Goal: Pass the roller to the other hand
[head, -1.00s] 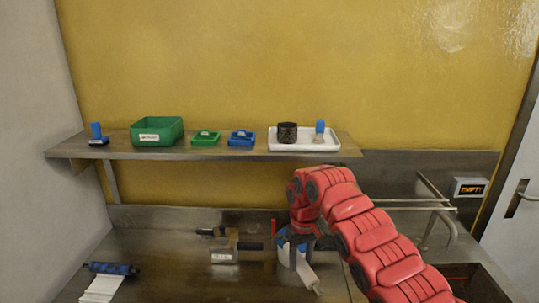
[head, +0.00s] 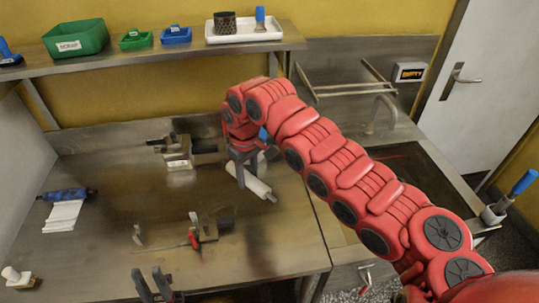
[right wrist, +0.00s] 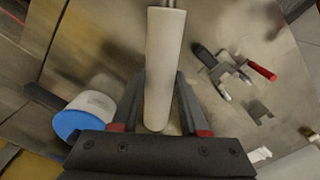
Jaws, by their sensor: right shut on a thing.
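A white roller (head: 256,186) with a thin metal pin at its end is in my right gripper (head: 244,158), over the middle of the steel worktop (head: 275,235). It slants down to the right in the head view. In the right wrist view the roller (right wrist: 164,65) lies between the two dark fingers (right wrist: 160,110), which are shut on it. My left gripper (head: 152,285) shows at the bottom edge of the head view, its two dark fingers apart and empty, well away from the roller. I cannot tell how high the roller is above the worktop.
A blue-and-white cylinder (right wrist: 87,115) is beside my right gripper. Metal fixtures stand at the back (head: 180,155) and front (head: 208,228) of the worktop, with a red-handled tool (head: 194,240) at the front. A blue roll with white sheet (head: 66,205) lies left. A sink (head: 420,175) is right.

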